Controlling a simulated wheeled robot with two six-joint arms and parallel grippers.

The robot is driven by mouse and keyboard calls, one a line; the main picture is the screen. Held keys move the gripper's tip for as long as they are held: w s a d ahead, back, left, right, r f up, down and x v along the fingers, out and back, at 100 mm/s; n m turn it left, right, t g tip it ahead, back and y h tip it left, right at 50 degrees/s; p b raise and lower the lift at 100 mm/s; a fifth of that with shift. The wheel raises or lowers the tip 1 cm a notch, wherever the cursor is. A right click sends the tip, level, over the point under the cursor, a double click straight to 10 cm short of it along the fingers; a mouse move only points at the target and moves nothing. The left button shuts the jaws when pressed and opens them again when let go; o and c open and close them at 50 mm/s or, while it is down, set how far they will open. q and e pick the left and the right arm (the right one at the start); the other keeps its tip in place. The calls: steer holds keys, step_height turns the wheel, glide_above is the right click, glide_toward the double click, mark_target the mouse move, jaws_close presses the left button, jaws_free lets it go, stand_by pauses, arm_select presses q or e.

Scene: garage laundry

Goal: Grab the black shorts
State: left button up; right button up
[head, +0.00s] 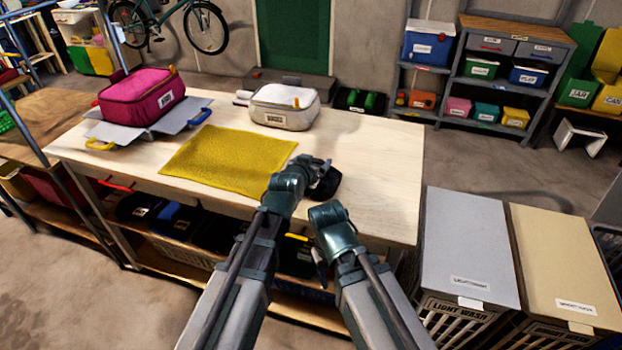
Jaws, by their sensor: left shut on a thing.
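The black shorts (327,186) are a small dark bundle at the middle of the pale wooden table (380,180), just right of the yellow cloth. My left gripper (322,168) is shut on the black shorts, and its wrist hides part of them. I cannot tell whether the shorts touch the tabletop. My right gripper (319,258) is low at the table's front edge, apart from the shorts. It is mostly hidden by its own wrist, so its jaws are unclear.
A yellow cloth (225,158), a pink bag (140,97) and a white-grey bag (284,107) lie on the table. Two lidded hampers, one grey (465,240) and one beige (565,255), stand at the right. The table's right end is clear.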

arm_select(q)
steer(key=shift+c, duration=1.2)
steer(key=shift+r, duration=0.1)
